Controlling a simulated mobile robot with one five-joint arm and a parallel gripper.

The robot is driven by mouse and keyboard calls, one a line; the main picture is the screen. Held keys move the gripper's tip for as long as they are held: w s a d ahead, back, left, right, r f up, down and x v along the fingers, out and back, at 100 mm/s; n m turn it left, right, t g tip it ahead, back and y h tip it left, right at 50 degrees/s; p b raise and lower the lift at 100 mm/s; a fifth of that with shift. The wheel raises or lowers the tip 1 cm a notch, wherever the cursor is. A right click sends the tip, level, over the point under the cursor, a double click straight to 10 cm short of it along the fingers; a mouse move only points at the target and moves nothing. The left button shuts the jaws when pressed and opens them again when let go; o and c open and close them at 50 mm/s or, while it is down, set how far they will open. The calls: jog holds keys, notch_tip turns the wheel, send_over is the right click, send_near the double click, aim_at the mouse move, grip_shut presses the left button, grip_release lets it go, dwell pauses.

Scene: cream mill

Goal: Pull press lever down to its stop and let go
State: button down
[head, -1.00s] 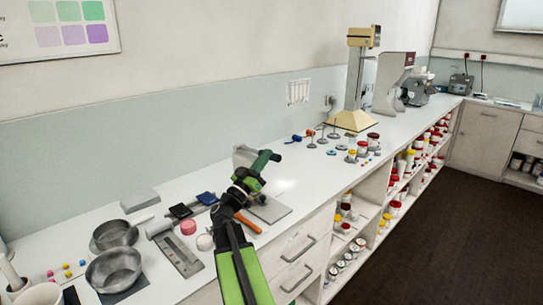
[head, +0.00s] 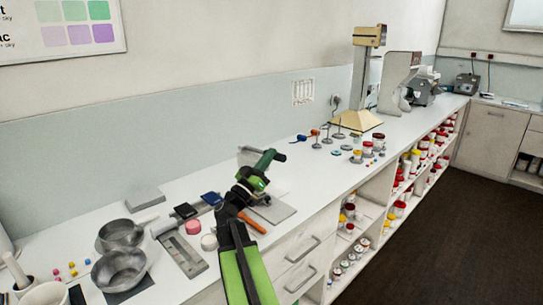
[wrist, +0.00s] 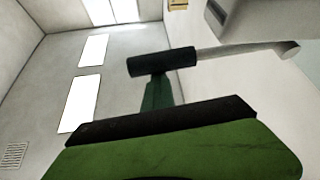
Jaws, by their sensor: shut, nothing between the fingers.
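The press lever shows in the wrist view as a pale rod with a black grip (wrist: 162,62) on its left end. In the head view its dark end (head: 279,156) shows just past my gripper. The press stands on the bench with a flat grey base (head: 275,211); my arm hides much of it. My gripper (head: 266,160) is shut and empty, up at the lever's grip. In the wrist view its narrow green finger part (wrist: 158,92) meets the grip in the picture; its tip is hidden, and I cannot tell whether they touch.
Two metal pans (head: 120,268) and a grey slide tool (head: 181,250) lie at the left. An orange-handled tool (head: 252,222) lies by the press base. A cream stand (head: 356,122) is farther along the bench. Open shelves with jars (head: 350,212) are below.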

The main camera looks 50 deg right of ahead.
jog(key=a+f+b, duration=0.1)
jog(key=a+b, duration=0.1)
jog(key=a, duration=0.7)
jog(key=shift+w+a+f, duration=0.2)
jog(key=shift+a, duration=0.1)
